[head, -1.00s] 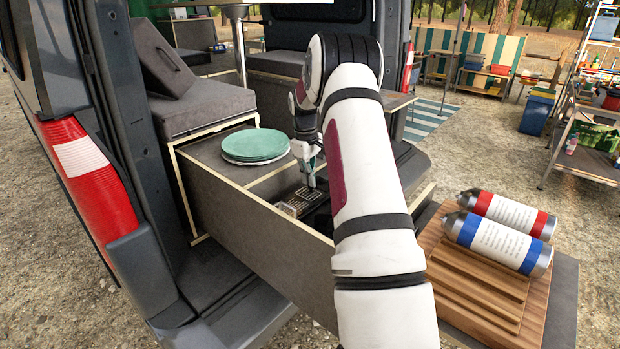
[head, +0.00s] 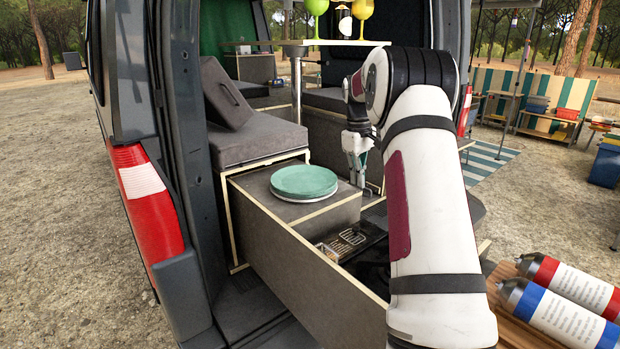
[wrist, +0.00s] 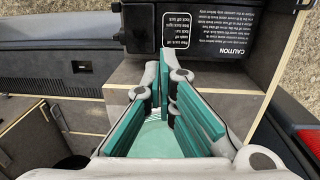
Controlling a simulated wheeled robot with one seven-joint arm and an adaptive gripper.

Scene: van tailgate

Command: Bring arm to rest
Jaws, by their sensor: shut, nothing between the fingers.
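My gripper (head: 358,182) hangs pointing down over the van's open drawer unit in the head view, to the right of the plates and clear of them. Its teal-padded fingers show close together in the wrist view (wrist: 168,88), shut with nothing held. My arm's white upper link covers part of the drawer unit in the head view.
A red-banded bottle (head: 568,283) and a blue-banded bottle (head: 560,314) lie at right. Cups stand on the table (head: 335,43).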

